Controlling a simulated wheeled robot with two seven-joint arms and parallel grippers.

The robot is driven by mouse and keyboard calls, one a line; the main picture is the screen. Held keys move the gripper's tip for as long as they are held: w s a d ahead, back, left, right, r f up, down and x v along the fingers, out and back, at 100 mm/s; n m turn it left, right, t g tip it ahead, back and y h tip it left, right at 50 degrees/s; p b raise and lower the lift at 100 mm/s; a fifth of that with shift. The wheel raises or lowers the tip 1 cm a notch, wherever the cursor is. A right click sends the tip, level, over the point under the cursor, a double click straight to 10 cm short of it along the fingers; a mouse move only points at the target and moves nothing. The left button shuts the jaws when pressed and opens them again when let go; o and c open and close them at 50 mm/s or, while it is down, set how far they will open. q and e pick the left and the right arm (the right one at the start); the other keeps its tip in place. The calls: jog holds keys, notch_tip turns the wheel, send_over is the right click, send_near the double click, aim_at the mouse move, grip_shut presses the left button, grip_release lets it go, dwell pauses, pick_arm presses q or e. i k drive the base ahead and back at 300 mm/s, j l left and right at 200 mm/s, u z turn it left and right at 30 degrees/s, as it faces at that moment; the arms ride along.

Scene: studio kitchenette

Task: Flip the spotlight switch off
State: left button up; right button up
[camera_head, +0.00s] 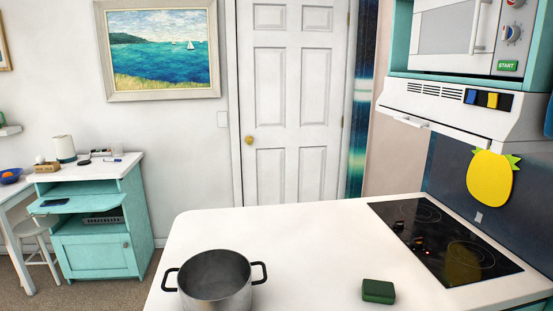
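A range hood (440,106) juts out at the right above the stove. Its front has a black panel with a blue switch (471,97), a yellow switch (492,100) and dark parts beside them. A pale wall plate (222,119) is on the wall left of the door. No label tells which of these is the spotlight switch, and the on or off positions are too small to read. Neither of my grippers is in view.
The white counter (320,225) bears a metal pot (215,282), a green box (378,291) and a black cooktop (440,238) below the hood. A microwave (455,30) sits above the hood. A yellow pineapple-shaped piece (490,180) hangs behind the cooktop. The counter's middle is clear.

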aim_at(493, 99)
jog(key=z, duration=1.25)
jog(key=i+u, duration=0.25)
jog(key=u, duration=0.15)
jog(key=i+u, duration=0.35)
jog(key=k+j, duration=0.05)
jog(key=k, duration=0.05)
